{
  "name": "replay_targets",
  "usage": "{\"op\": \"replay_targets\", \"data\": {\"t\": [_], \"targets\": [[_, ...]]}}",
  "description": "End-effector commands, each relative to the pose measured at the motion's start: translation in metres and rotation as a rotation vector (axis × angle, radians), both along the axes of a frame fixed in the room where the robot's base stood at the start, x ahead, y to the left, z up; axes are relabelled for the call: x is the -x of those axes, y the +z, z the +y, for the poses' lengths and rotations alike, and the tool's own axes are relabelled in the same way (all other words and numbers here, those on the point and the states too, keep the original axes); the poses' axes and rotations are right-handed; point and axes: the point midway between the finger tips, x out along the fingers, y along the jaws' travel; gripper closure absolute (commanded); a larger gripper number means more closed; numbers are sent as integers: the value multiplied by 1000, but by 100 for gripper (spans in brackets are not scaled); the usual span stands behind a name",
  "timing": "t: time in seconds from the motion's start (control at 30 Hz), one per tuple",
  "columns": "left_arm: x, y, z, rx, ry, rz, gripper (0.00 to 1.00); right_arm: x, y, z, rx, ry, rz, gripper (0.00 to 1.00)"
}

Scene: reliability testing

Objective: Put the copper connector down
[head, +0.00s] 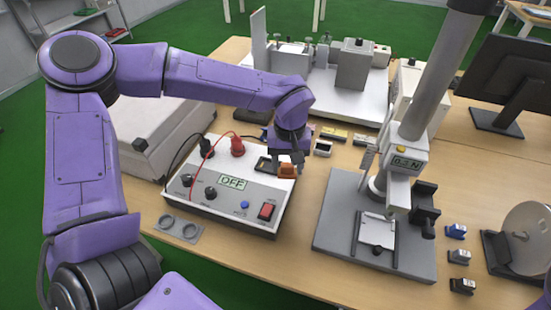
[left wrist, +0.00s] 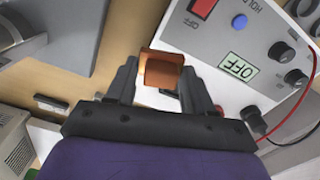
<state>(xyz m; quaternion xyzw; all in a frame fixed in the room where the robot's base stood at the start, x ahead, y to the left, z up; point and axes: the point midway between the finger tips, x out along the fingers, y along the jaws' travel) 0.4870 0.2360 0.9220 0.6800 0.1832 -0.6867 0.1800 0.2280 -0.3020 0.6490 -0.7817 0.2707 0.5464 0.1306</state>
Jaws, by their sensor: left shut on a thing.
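The copper connector (head: 287,170) is a small orange-brown block. My left gripper (head: 288,165) is shut on it, pointing down near the back right corner of the grey tester box (head: 245,192). In the left wrist view the copper connector (left wrist: 162,72) sits between the two dark fingers of the left gripper (left wrist: 160,82), with the tester box (left wrist: 205,55) beside it on the right. I cannot tell whether the connector touches anything below. The tester display reads OFF. My right gripper is not in view.
A press stand (head: 375,225) stands right of the tester. Small blocks (head: 323,148) lie behind the gripper. A grey two-ring holder (head: 178,228) lies at the front left. Small connectors (head: 457,231) and a disc (head: 525,235) are at the far right. Red and black leads (head: 205,147) cross the tester.

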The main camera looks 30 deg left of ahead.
Motion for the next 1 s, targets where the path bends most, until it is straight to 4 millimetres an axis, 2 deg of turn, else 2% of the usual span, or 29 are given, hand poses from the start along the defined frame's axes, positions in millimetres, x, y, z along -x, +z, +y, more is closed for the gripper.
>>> {"op": "replay_targets", "data": {"t": [0.03, 0.1, 0.3, 0.5, 0.7, 0.83, 0.93, 1.0], "targets": [[5, 12, 15, 6, 161, -5, 78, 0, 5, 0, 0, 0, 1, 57], [13, 23, 35, 3, 407, -2, 78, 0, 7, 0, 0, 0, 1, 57], [33, 47, 78, -5, 1129, 5, 78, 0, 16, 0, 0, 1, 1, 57], [56, 65, 102, -14, 1845, 7, 78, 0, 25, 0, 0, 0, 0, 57], [77, 76, 112, -25, 2489, 9, 78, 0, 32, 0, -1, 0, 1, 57], [85, 78, 113, -31, 2750, 6, 78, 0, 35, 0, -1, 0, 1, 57], [86, 77, 113, -38, 2841, 0, 78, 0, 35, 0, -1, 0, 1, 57], [80, 74, 113, -46, 2862, -8, 78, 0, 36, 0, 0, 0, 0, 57]]}}
